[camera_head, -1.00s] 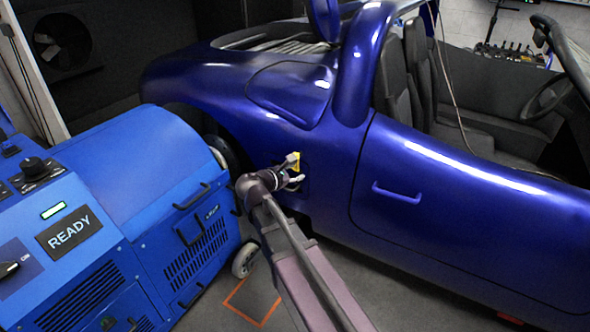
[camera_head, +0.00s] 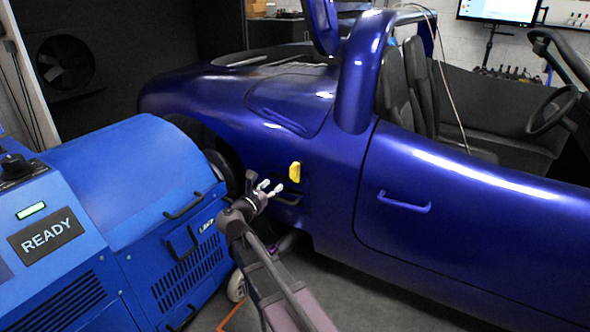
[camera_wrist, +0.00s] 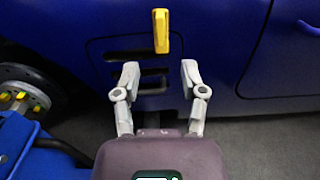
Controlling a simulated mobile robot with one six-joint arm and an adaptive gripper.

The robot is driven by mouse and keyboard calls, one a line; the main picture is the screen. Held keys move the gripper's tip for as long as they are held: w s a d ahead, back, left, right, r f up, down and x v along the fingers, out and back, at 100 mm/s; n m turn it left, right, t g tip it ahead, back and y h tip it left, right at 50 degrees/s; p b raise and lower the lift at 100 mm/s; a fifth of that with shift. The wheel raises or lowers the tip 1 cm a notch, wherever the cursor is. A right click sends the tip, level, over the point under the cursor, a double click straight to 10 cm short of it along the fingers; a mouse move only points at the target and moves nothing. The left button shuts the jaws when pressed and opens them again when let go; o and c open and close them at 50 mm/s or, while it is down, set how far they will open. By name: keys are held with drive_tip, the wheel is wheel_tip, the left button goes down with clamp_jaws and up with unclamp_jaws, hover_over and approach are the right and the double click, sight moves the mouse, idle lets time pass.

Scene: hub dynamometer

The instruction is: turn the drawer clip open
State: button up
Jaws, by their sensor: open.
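The yellow drawer clip (camera_head: 295,171) stands upright on the side of the blue car, above a dark drawer handle (camera_head: 288,201). In the wrist view the clip (camera_wrist: 161,31) is vertical, centred beyond my fingertips, and nothing touches it. My gripper (camera_head: 270,188) is open and empty, to the lower left of the clip in the head view. In the wrist view the gripper (camera_wrist: 160,73) has its fingers spread below the clip, with dark slots in the panel showing between and beside them.
The blue dynamometer unit (camera_head: 165,215), with its READY sign (camera_head: 46,236), stands close on the left. The wheel hub (camera_wrist: 20,99) shows at the left. The car door with its blue handle (camera_head: 404,203) is to the right. Grey floor is clear below the car.

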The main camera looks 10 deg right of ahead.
sight(290, 170)
drive_tip(key=x, duration=1.3)
drive_tip(key=shift+w+d, duration=0.25)
drive_tip(key=shift+w, duration=0.05)
clamp_jaws()
